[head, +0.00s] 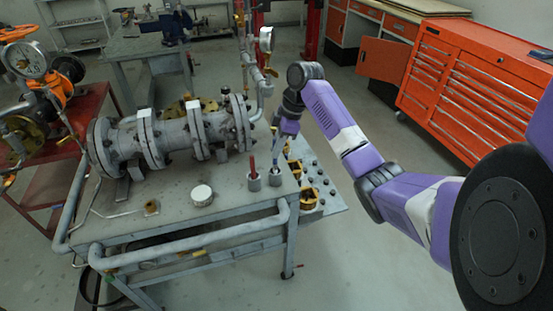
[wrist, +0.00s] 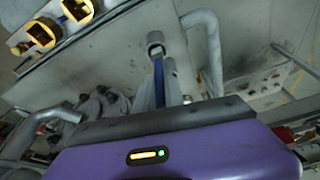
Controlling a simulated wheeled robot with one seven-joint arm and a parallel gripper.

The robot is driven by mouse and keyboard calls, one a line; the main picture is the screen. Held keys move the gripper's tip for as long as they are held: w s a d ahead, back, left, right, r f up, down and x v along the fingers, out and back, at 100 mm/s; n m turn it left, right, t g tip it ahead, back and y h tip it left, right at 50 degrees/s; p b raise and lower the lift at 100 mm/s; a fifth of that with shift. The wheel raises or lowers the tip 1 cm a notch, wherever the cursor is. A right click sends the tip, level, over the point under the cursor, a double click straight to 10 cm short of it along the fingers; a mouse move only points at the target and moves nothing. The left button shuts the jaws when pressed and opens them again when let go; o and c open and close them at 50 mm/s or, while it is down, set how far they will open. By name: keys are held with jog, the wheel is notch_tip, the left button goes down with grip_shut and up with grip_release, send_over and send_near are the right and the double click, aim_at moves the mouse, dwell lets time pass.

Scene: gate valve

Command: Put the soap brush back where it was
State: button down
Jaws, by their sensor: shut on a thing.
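A slim blue-handled brush (wrist: 158,72), which I take to be the soap brush, is between the fingers of my gripper (wrist: 158,92). In the head view my gripper (head: 281,152) points down over the table's right end, shut on this brush. A small grey cup (head: 275,180) stands right below it. In the wrist view the brush's far end overlaps the rim of the cup (wrist: 155,40). I cannot tell whether the end is inside the cup or just above it. My gripper hides part of the brush.
A second grey cup (head: 254,184) with a red-handled tool (head: 252,164) stands close on the left. A large grey gate valve (head: 175,138) lies along the table (head: 230,205). A white round tin (head: 202,195) sits near the front.

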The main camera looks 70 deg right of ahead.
aim_at(276, 163)
jog(key=shift+f, duration=2.3)
jog(key=c, duration=1.4)
grip_release()
jog(key=shift+f, duration=0.1)
jog(key=shift+c, duration=0.2)
jog(key=v, duration=1.2)
